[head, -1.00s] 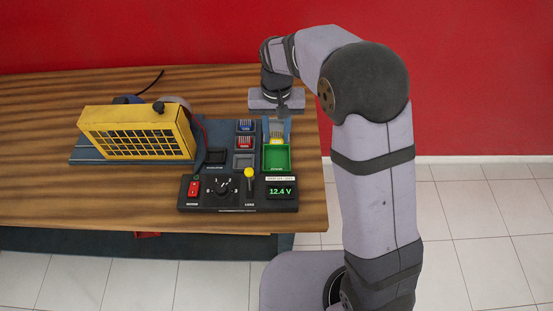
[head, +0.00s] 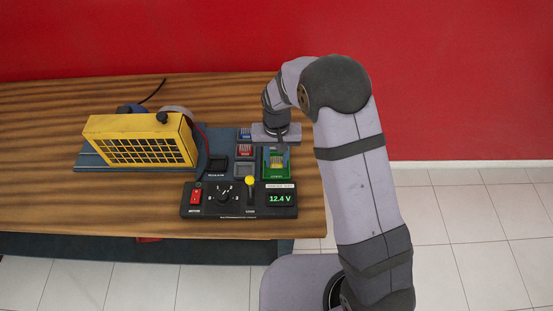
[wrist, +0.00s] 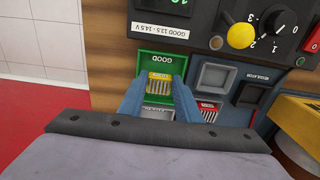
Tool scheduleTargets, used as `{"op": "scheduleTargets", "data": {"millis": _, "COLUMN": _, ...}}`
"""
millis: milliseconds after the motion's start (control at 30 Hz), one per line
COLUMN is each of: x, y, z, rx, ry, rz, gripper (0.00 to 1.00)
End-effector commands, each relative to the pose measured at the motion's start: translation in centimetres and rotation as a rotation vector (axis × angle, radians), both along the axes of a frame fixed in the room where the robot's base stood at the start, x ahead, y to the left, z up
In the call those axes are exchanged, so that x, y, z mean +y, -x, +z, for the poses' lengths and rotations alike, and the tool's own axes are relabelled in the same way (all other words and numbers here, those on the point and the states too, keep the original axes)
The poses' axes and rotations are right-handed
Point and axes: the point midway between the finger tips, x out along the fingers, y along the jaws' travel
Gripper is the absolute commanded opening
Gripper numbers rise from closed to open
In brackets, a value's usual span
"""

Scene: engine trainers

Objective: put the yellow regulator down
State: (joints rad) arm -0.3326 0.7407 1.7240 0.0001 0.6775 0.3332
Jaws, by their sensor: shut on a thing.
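The yellow regulator (wrist: 160,84), a small block with pale ribs, is between the two blue fingers of my gripper (wrist: 158,92). My gripper is shut on it. The regulator also shows in the head view (head: 277,157). It is at the green tray marked GOOD (wrist: 158,62), which also shows in the head view (head: 277,177), and lies within the tray's outline in both views. I cannot tell whether it touches the tray floor. The lower part of the regulator is hard to make out.
Left of the tray are a red regulator (head: 244,151), a blue regulator (head: 245,133) and an empty grey slot (head: 244,168). A control panel with a 12.4 V display (head: 280,199) and a yellow-knobbed lever (head: 250,181) stands in front. A yellow grille unit (head: 140,142) is farther left.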

Motion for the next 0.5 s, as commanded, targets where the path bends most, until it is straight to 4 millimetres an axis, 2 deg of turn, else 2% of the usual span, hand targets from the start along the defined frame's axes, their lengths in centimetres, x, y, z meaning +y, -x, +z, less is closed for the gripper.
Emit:
{"op": "scheduleTargets", "data": {"millis": 167, "x": 0.0, "y": 0.0, "z": -1.3, "rx": 0.001, "ry": 0.0, "rz": 0.0, "gripper": 0.04}}
{"op": "scheduleTargets", "data": {"millis": 500, "x": 0.0, "y": 0.0, "z": -1.6, "rx": -0.001, "ry": 0.0, "rz": 0.0, "gripper": 0.04}}
